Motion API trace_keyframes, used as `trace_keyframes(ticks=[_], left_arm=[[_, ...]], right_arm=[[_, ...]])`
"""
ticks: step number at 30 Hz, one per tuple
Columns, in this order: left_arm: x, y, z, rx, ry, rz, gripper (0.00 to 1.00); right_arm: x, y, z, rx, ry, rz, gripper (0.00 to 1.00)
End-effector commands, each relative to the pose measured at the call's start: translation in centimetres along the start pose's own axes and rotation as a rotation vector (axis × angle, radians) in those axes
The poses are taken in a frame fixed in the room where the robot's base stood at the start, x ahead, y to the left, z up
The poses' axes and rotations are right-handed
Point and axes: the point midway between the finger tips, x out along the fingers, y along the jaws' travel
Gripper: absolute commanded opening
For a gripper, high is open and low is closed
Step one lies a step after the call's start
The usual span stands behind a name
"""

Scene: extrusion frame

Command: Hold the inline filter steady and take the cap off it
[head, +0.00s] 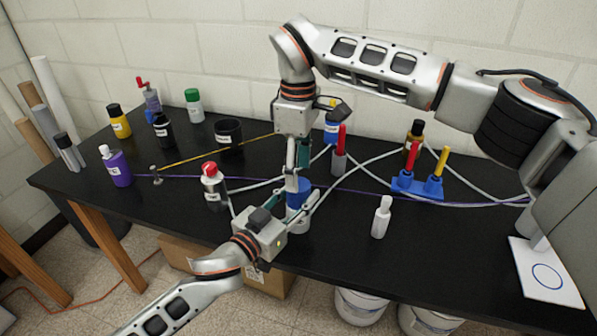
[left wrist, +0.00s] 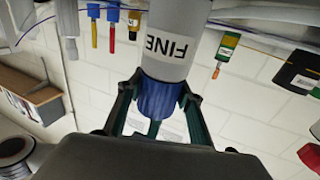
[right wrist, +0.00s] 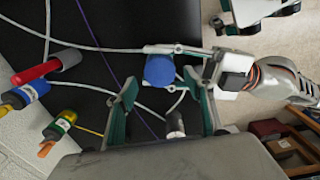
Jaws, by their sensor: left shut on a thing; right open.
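The inline filter has a grey body labelled FINE (left wrist: 168,45) and a blue cap (left wrist: 160,99) on top. It stands upright near the table's front edge, and the blue cap also shows in the head view (head: 298,194). My left gripper (left wrist: 163,86) is shut on the filter from the front, its fingers on both sides near where cap and body meet; the exact contact is partly hidden. My right gripper (right wrist: 165,88) is open above, pointing down, and the round cap top (right wrist: 159,70) shows between and just beyond its fingers.
Pale cables (head: 450,200) and a purple line cross the black table (head: 480,235). A white bottle (head: 381,219) and a blue holder (head: 418,187) with red and yellow handles stand right. A red-capped bottle (head: 213,187) stands left. A white card (head: 545,275) lies at far right.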

Motion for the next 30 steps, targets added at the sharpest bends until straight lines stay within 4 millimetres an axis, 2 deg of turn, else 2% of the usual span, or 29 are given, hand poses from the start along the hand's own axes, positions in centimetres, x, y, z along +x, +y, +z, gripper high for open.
trace_keyframes(ticks=[6,12,18,26,30], left_arm=[[0.0,0.0,0.0,0.0,0.001,0.0,0.0],[0.0,0.0,0.0,0.0,0.001,0.0,0.0],[0.0,0.0,0.0,0.0,0.0,0.0,0.0],[0.0,0.0,0.0,0.0,0.001,0.0,0.0],[0.0,0.0,0.0,0.0,0.0,0.0,0.0]], right_arm=[[3.4,-0.1,0.1,0.0,0.0,-0.004,0.53],[5.9,0.0,0.0,0.001,0.0,-0.003,0.53],[7.0,0.0,0.0,0.0,0.001,0.0,0.53],[7.1,0.0,0.0,0.0,0.001,0.0,0.53],[7.0,0.0,0.0,0.0,0.001,0.0,0.16]])
